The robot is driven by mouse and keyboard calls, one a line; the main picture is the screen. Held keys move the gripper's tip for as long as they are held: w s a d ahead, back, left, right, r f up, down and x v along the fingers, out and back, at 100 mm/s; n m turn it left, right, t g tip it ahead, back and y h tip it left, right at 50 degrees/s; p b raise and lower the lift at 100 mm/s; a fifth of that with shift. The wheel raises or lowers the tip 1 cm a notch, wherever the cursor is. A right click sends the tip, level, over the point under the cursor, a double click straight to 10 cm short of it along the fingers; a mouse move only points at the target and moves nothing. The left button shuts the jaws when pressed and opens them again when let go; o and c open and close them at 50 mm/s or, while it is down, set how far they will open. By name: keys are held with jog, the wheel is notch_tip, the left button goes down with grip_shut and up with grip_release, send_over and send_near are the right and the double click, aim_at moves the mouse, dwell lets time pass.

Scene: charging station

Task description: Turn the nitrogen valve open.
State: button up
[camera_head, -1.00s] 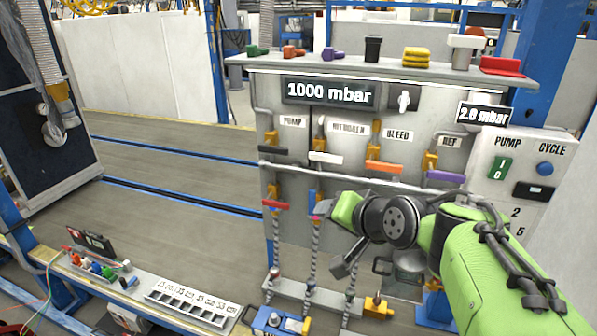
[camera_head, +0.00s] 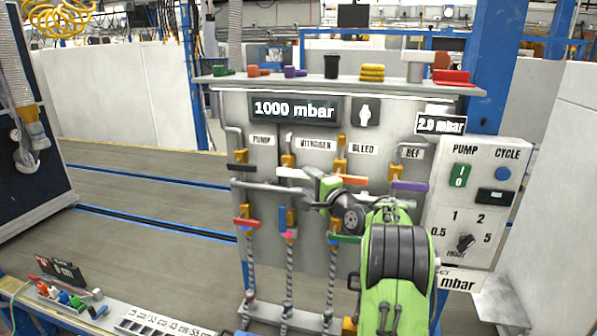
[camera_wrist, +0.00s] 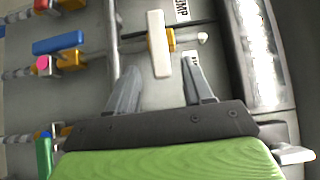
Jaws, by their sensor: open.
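The nitrogen valve has a white bar handle (camera_head: 292,173) with a brass body, below the NITROGEN label (camera_head: 315,145) on the grey panel. In the wrist view the white handle (camera_wrist: 158,45) lies lengthwise, its near end between my fingertips in the picture. My gripper (camera_wrist: 160,66) is open, one finger to each side of the handle. I see no contact, and the depth gap is hard to tell. In the head view my gripper (camera_head: 308,187) is at the handle's right end, and my wrist hides part of the panel behind.
The black pump handle (camera_head: 246,168) is to the left, the orange bleed handle (camera_head: 350,178) close on the right, the purple one (camera_head: 409,186) beyond. A horizontal pipe (camera_head: 262,187) runs just below. Lower red (camera_head: 245,222) and green (camera_head: 345,239) handles flank a blue one (camera_wrist: 57,43).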

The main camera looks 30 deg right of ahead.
aim_at(301, 175)
jog(key=w+p, duration=0.1)
jog(key=w, duration=0.5)
jog(key=shift+d, duration=0.15)
grip_shut()
